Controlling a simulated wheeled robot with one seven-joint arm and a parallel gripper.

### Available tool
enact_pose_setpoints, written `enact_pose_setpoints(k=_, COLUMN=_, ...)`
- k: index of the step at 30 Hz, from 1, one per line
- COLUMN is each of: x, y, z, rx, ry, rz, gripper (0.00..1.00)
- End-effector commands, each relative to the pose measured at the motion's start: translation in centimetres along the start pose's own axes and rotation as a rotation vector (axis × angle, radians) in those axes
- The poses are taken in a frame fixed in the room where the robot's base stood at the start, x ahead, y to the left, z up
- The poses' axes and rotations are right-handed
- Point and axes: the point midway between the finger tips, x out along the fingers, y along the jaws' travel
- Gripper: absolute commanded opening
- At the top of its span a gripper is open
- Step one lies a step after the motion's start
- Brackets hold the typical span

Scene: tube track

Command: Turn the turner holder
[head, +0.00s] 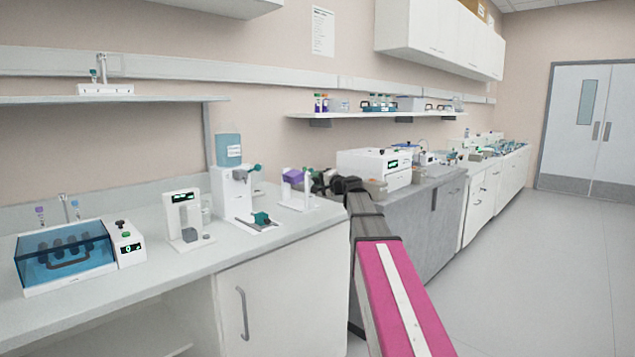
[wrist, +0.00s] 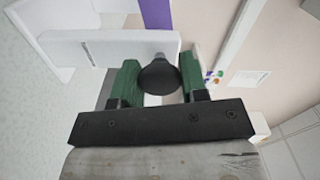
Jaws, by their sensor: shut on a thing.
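In the wrist view one white upright (wrist: 110,48) and a strip of the purple block (wrist: 157,14) show. My gripper (head: 322,183) is at the holder's right side. In the wrist view my gripper (wrist: 158,82) has its green fingers shut on a round dark knob (wrist: 158,74), one finger on each side. The knob's shaft is partly hidden.
Left of the holder stand a white device with a blue-green tank (head: 228,150), a white upright device (head: 184,217) and a blue-lidded box (head: 66,254). A grey bench (head: 425,215) with instruments is behind my arm. The floor (head: 540,275) at right is clear.

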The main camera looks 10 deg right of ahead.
Motion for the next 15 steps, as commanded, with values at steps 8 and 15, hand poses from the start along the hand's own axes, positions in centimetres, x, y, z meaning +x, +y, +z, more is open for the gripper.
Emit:
enact_pose_setpoints(k=8, x=-0.03, y=0.04, z=-0.06, rx=0.139, ry=0.002, rz=0.001, gripper=0.16)
enact_pose_setpoints(k=15, x=-0.03, y=0.05, z=-0.06, rx=0.258, ry=0.002, rz=0.001, gripper=0.16)
